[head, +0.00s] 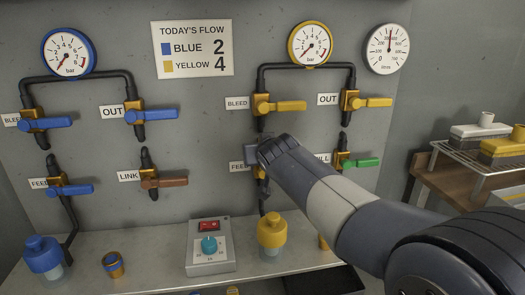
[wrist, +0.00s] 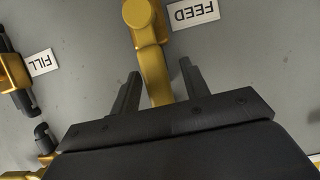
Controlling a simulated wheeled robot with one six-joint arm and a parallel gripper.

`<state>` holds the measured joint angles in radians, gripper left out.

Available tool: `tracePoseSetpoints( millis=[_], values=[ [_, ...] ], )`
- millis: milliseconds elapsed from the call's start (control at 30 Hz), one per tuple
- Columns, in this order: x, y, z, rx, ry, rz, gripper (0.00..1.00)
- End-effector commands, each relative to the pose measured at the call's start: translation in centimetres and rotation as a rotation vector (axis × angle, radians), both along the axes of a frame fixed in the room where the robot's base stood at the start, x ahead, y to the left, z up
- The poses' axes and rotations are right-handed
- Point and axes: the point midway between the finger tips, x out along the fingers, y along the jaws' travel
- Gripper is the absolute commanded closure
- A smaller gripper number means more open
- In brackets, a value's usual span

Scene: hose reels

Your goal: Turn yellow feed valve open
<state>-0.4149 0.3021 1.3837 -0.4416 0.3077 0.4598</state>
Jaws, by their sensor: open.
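The yellow feed valve (wrist: 138,12) is at the top of the wrist view, beside its FEED label (wrist: 194,11), which appears upside down. Its yellow handle (wrist: 153,66) runs down from the valve body between the two dark fingers of my gripper (wrist: 159,69). The fingers are apart, one on each side of the handle, with a visible gap on both sides. In the head view my gripper (head: 252,157) is at the feed valve and hides most of it. Only a little yellow (head: 261,171) shows beside the gripper.
The yellow bleed valve (head: 278,105) is just above. The green-handled fill valve (head: 357,161) is to the right, behind my arm. The link valve (head: 160,182) is to the left. A yellow-capped bottle (head: 271,230) and a control box (head: 210,246) stand on the ledge below.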

Motion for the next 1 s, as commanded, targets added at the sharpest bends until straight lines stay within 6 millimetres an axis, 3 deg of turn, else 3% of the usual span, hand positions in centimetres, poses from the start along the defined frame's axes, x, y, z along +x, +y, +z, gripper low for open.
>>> tracePoseSetpoints(
  millis=[267, 800, 1000],
  values=[
    [-0.5, -0.2, 0.2, 0.001, 0.0, 0.0, 0.56],
    [-8.0, -2.2, 3.5, 0.001, -0.002, 0.001, 0.56],
    [-9.4, -2.6, 4.0, 0.0, 0.0, 0.001, 0.56]
  ],
)
